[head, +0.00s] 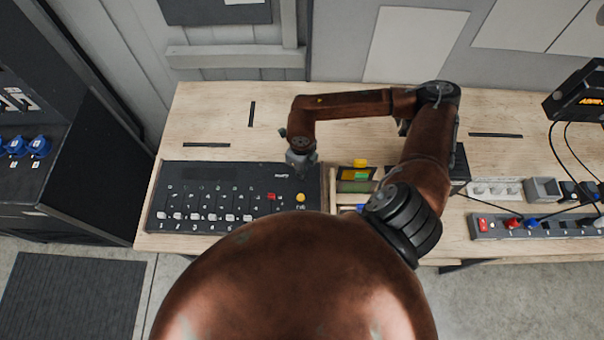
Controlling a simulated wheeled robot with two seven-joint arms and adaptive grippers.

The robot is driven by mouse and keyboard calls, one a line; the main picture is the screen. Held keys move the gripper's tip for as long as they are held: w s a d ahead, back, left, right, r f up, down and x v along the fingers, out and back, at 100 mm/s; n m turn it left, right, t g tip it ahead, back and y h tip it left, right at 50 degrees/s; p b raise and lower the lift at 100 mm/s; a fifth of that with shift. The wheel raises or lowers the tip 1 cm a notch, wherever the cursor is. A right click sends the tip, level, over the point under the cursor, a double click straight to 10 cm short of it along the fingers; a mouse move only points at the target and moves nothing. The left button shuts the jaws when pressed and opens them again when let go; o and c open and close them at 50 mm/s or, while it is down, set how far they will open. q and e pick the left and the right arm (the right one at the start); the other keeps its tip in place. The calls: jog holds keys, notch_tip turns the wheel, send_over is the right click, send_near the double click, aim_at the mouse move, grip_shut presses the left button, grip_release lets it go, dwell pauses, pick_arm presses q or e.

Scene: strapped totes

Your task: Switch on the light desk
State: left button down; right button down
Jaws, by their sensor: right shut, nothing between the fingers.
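The light desk (200,172) is a flat black console on the left part of the wooden table. It has a row of white faders near its front edge, small markings above them, a red button (271,197) and a yellow button (300,197) toward its right side. My right gripper (302,168) is shut and empty, pointing down over the desk's back right corner, behind the yellow button in the picture. I cannot tell whether its tips touch the desk. My left gripper is not in view. My own arm hides part of the desk's front right.
A wooden tray (331,192) with coloured items stands right of the desk. A power strip (510,225) with a red switch and plugs lies at the table's right, with cables above it. A dark device (577,97) stands at the far right. The table behind the desk is mostly clear.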

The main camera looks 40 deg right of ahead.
jog(key=shift+f+b, duration=1)
jog(key=shift+f, duration=0.1)
dwell(0.5)
jog(key=shift+r, duration=0.1)
jog(key=shift+r+p, duration=1.65)
jog(key=shift+r, duration=1.8)
